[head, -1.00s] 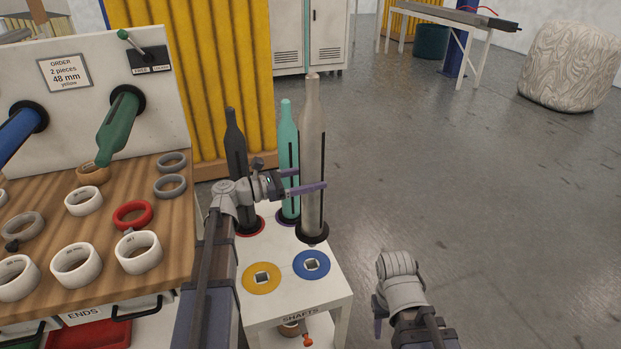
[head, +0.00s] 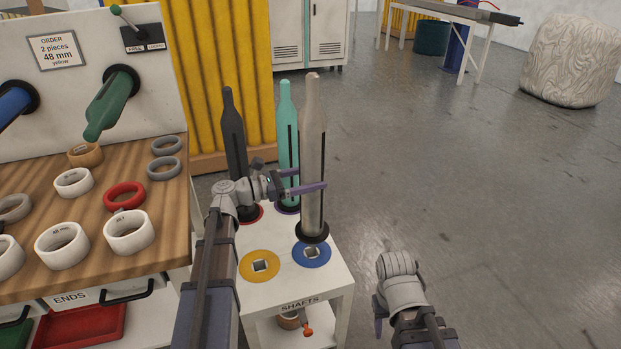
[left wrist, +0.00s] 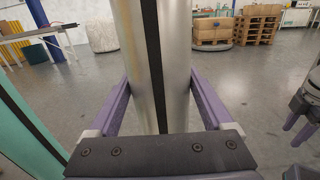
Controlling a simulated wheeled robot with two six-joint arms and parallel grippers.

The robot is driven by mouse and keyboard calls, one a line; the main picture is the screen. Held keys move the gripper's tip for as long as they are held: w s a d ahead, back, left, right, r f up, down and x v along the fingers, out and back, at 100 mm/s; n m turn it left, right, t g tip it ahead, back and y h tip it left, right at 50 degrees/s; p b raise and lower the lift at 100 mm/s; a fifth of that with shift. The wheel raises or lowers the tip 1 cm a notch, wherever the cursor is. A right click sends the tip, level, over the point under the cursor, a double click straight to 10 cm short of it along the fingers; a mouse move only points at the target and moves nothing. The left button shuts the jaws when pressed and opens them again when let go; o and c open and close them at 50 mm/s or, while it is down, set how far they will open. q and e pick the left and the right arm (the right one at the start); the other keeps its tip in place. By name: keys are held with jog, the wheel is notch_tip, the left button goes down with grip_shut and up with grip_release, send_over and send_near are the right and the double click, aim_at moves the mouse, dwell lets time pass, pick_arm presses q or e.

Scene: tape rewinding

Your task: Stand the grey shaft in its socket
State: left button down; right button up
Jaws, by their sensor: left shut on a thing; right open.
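The grey shaft (head: 312,135) is upright, with its black base flange low over the back part of the blue-ringed socket (head: 323,258). Whether the lower end touches the stand is hidden. My left gripper (head: 310,181) is shut on the grey shaft at mid-height. The left wrist view shows the shaft (left wrist: 173,55), with its dark slot, between the purple fingers. The blue socket's square hole shows just in front of the flange. My right gripper (head: 379,312) is open and empty, low at the right of the stand.
The teal shaft (head: 286,120) and the dark shaft (head: 231,125) stand close to my left gripper. The yellow-ringed socket (head: 246,268) is empty on the white stand (head: 295,288). A wooden bench (head: 100,210) with tape rolls is at the left. Open floor lies at the right.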

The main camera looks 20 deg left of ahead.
pick_arm(q)
jog(key=shift+f+b, duration=3.9)
jog(key=shift+f, duration=0.1)
jog(key=shift+f+b, duration=0.45)
jog(key=shift+f, duration=0.05)
jog(key=shift+c, duration=0.5)
grip_release()
jog(key=shift+o, duration=0.5)
jog(key=shift+f, duration=0.1)
jog(key=v, duration=0.7)
jog(key=shift+s+a, duration=0.25)
jog(key=shift+a, duration=0.1)
